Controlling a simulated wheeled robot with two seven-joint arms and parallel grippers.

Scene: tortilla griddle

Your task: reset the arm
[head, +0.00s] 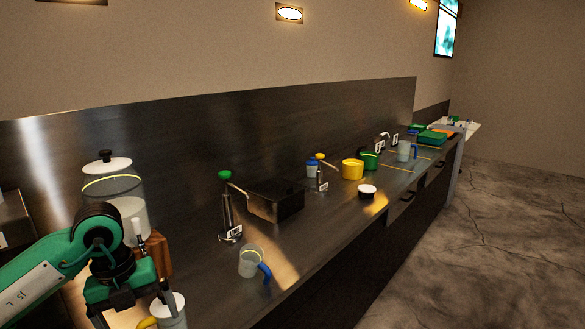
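My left arm comes in from the lower left, with its green and black gripper (130,302) low over the near end of the steel counter (215,285). Its fingertips are partly hidden or cut off by the bottom edge, so I cannot tell whether it is open or shut. A cup with a yellow handle (172,312) is right beside the gripper, partly cut off. I cannot tell whether they touch. A brown piece (159,254) shows at the gripper's right side. My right gripper is not in view.
Behind the gripper stands a clear, white-lidded container (112,190). A blue-handled cup (251,263), a green-topped pump (228,210) and a dark box (275,203) stand to the right. Yellow (352,170) and green (370,161) containers are farther along. The floor (480,240) at right is clear.

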